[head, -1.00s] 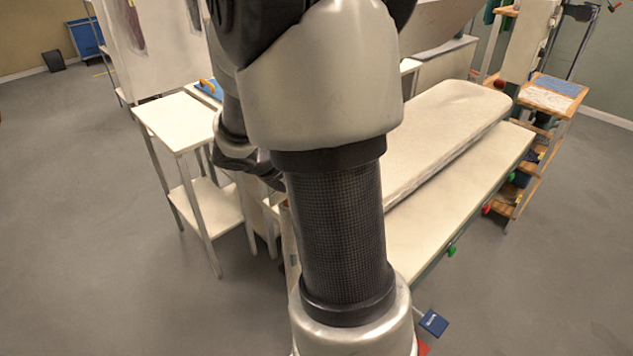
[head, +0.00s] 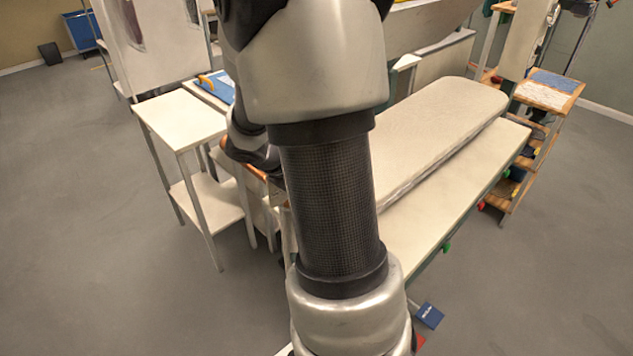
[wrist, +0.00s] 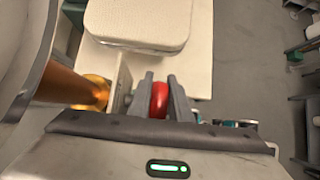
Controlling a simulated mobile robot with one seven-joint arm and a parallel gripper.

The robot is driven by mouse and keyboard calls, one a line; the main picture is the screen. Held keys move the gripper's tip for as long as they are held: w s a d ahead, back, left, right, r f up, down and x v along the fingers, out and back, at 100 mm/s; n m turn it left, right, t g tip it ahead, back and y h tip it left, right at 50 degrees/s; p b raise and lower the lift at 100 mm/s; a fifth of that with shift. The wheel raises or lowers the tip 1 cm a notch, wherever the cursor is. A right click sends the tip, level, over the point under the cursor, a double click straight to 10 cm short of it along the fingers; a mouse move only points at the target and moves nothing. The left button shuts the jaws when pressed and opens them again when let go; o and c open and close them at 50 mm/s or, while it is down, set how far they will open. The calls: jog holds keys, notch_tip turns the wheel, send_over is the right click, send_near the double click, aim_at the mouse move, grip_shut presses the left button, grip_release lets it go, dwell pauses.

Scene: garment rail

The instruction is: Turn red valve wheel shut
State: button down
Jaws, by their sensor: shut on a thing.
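The red valve wheel (wrist: 159,99) shows edge-on in the wrist view, between the two fingers of my gripper (wrist: 160,92). The fingers are shut on it, one on each side. Much of the wheel is hidden by the fingers and the gripper body. In the head view my own arm hides the gripper and the wheel.
A copper-coloured pipe (wrist: 68,84) with a brass end lies just left of the fingers. A padded ironing board (wrist: 140,22) is beyond them. A white side table (head: 180,118) stands left of my arm. Grey floor (head: 90,250) is clear at left.

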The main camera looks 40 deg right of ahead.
jog(key=c, duration=1.6)
grip_release()
jog(key=shift+r, duration=0.1)
jog(key=p+v, duration=0.2)
jog(key=v, duration=1.5)
jog(key=shift+a, duration=0.2)
